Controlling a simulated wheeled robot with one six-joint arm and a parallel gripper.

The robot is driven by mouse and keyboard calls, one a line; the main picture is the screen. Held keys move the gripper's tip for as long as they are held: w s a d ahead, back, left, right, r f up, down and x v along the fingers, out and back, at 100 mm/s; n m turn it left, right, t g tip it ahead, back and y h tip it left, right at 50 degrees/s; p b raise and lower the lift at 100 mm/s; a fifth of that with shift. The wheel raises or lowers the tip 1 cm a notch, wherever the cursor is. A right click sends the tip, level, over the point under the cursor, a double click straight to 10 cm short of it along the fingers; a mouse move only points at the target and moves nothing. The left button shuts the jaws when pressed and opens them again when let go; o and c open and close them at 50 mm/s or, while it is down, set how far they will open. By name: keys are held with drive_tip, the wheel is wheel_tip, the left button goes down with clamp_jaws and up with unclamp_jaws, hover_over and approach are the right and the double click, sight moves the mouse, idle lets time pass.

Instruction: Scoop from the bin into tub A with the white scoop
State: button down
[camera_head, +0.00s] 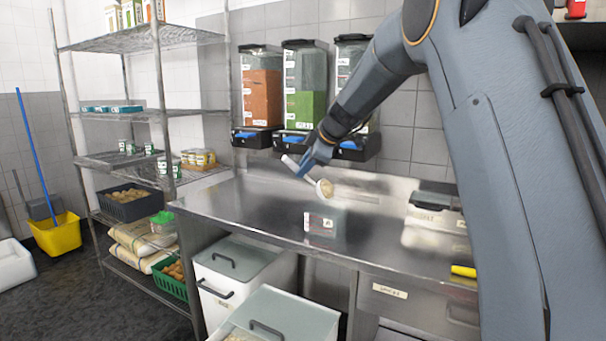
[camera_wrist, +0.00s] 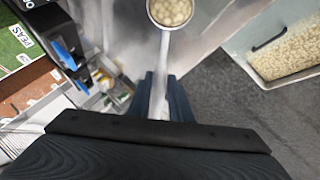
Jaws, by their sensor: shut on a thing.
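My gripper (camera_head: 314,160) is above the steel counter, shut on the handle of the white scoop (camera_head: 290,163). In the wrist view the gripper (camera_wrist: 160,92) grips the handle, and the scoop's round bowl (camera_wrist: 172,27) holds pale, round pieces. A clear tub with small labels, apparently tub A (camera_head: 345,222), stands on the counter below the scoop; its contents cannot be made out. The open white bin (camera_head: 295,305) is at the bottom of the head view, in front of the counter. The bin (camera_wrist: 262,42) also shows at right in the wrist view, with pale pieces inside.
Another container (camera_head: 435,238) stands on the counter at right, with a yellow object (camera_head: 463,271) near the front edge. Wall dispensers (camera_head: 305,95) hang behind my gripper. A closed white bin (camera_head: 235,262) and a wire shelf (camera_head: 140,110) are at left.

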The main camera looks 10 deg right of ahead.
drive_tip(key=shift+w+d+r+m+t+b, duration=0.15)
drive_tip(key=shift+m+t+b, duration=0.25)
drive_tip(key=shift+b, duration=1.35)
drive_tip(key=shift+s+d+r+m+t+b, duration=0.1)
drive_tip(key=shift+d+r+m+t+b, duration=0.3)
drive_tip(key=shift+b, duration=1.35)
drive_tip(key=shift+a+f, duration=0.15)
drive_tip(key=shift+f, duration=0.05)
drive_tip(key=s+d+f+m+h+p, duration=0.2)
drive_tip(key=s+d+m+h+p, duration=0.25)
drive_tip(key=d+p, duration=0.45)
drive_tip(key=s+a+f+m+h+p, duration=0.1)
drive_tip(key=s+f+p, duration=0.4)
drive_tip(key=s, duration=0.5)
drive_tip(key=s+a+f+m+h+p, duration=0.1)
drive_tip(key=s+f+p, duration=0.4)
drive_tip(key=s, duration=0.5)
drive_tip(key=shift+s+m+t+h+p, duration=0.3)
drive_tip(key=shift+m+h+p, duration=0.25)
drive_tip(key=shift+m, duration=0.7)
